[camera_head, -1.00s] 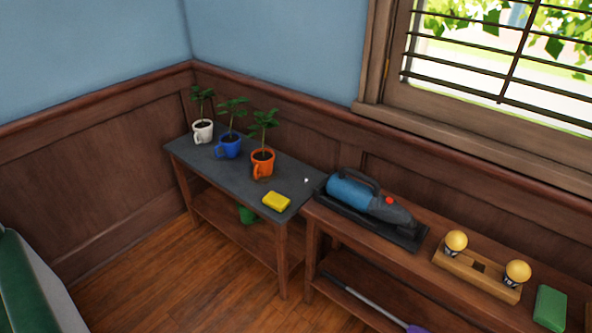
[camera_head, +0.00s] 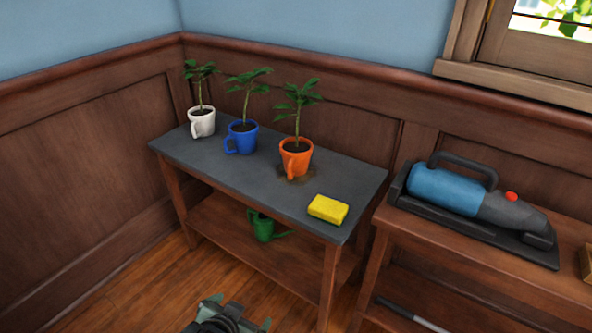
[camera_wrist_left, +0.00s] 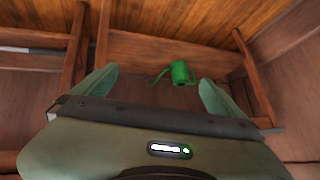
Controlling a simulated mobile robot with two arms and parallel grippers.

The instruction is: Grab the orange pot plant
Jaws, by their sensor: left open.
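The orange pot plant (camera_head: 296,160) is an orange mug with soil and a green leafy stem. It stands upright on the grey tabletop of a wooden side table (camera_head: 262,180), with a brown stain around its base. My left gripper (camera_head: 236,312) is at the bottom of the head view, low in front of the table and well apart from the plant. In the left wrist view my left gripper (camera_wrist_left: 160,88) has its two green fingers spread, with nothing between them. The orange pot does not show in the wrist view. My right gripper is not in view.
A blue mug plant (camera_head: 242,138) and a white mug plant (camera_head: 202,122) stand left of the orange one. A yellow sponge (camera_head: 328,209) lies near the front right edge. A green watering can (camera_head: 263,226) sits on the lower shelf. A blue handheld vacuum (camera_head: 445,190) rests on the right-hand bench.

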